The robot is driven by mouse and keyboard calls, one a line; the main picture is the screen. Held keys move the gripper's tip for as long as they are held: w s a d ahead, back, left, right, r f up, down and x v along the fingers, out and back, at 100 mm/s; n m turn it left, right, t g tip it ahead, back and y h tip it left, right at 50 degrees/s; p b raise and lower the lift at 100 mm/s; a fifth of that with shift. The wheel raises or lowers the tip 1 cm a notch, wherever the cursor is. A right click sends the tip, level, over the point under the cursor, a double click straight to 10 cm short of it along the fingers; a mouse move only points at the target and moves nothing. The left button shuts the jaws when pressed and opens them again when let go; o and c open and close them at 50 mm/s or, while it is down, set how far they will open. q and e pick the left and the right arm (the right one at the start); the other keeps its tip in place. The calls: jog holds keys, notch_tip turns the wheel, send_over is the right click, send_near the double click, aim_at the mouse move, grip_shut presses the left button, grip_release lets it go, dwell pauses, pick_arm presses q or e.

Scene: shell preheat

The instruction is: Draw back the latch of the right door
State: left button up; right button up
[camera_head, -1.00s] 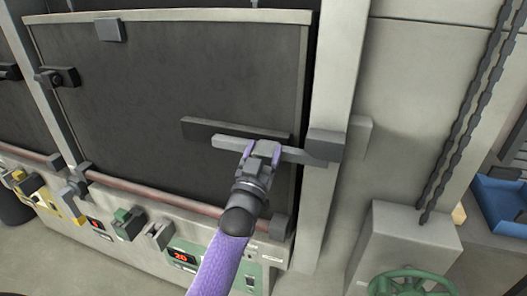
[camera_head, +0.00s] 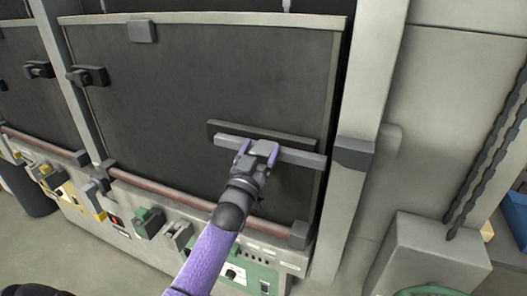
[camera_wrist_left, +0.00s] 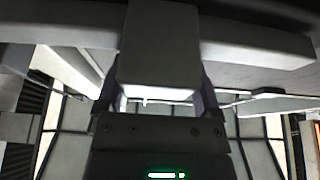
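The right door (camera_head: 190,85) is a large dark panel with a pale frame and looks closed. Its latch is a light grey sliding bar (camera_head: 300,157) in front of a dark backing plate (camera_head: 262,132). The bar's right end stands just left of the dark keeper (camera_head: 353,153) on the post, with a narrow gap. My left gripper (camera_head: 258,150) has its purple fingers on either side of the latch's grey block, which fills the space between them in the left wrist view (camera_wrist_left: 158,45). It appears shut on it. My right gripper is not in view.
A pale post (camera_head: 368,100) stands right of the door. A reddish rail (camera_head: 160,190) runs below it, above a control panel with switches (camera_head: 150,222). A grey box (camera_head: 435,255) and hanging chains (camera_head: 490,155) are at the right.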

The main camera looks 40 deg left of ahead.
pick_arm(q)
jog(key=shift+o, duration=0.7)
jog(key=shift+a, duration=0.2)
jog(key=shift+s+d+f, duration=0.15)
jog(key=shift+d, duration=0.05)
jog(key=b+v, duration=0.2)
jog(key=v, duration=0.7)
jog(key=shift+s, duration=0.3)
jog(key=shift+f, duration=0.1)
